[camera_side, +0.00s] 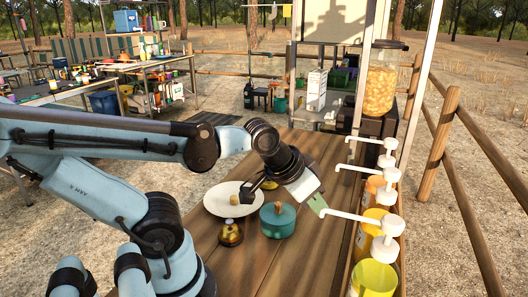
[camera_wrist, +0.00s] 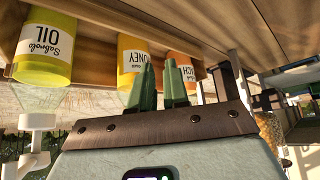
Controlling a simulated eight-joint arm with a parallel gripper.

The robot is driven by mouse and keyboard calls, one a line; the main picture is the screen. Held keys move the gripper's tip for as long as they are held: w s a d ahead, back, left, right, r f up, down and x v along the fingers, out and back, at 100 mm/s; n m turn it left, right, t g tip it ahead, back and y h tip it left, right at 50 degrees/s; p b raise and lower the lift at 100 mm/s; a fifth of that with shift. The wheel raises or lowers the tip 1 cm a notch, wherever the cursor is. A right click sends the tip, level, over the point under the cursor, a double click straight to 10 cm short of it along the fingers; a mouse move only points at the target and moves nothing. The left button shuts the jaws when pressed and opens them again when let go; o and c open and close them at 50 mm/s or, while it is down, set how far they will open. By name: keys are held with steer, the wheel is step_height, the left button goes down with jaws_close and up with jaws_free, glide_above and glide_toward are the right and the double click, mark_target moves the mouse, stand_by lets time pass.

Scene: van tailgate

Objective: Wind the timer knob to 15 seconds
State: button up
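No timer knob can be made out for certain in either view. A round teal pot-like object (camera_side: 279,222) with a small knob on top stands on the wooden counter (camera_side: 215,268). A small dark and amber round object (camera_side: 230,234) stands left of it; its details are too small to read. My gripper (camera_side: 318,206) is above the counter, right of the teal object and close to the pump bottles. In the wrist view its two green fingers (camera_wrist: 160,88) stand apart with nothing between them.
The wrist view shows labelled oil (camera_wrist: 45,48) and honey (camera_wrist: 131,56) bottles. The front counter is clear.

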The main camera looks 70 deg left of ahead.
steer(key=shift+o, duration=1.1)
steer(key=w+a+r+n+g+y, duration=0.1)
steer(key=w+a+r+n+g, duration=0.1)
steer(key=a+n, duration=0.4)
steer(key=shift+w+a+r, duration=0.15)
steer(key=shift+w+a, duration=0.2)
steer(key=shift+w, duration=0.4)
steer(key=n+g+h, duration=0.1)
steer(key=n+g, duration=0.4)
steer(key=n, duration=1.5)
glide_above(269, 182)
steer(key=a, duration=0.2)
steer(key=f, duration=0.3)
steer(key=w+f, duration=0.1)
steer(key=shift+a+f, duration=0.1)
steer(key=shift+f, duration=3.05)
steer(key=shift+f, duration=1.2)
steer(key=c, duration=0.4)
steer(key=shift+c, duration=0.2)
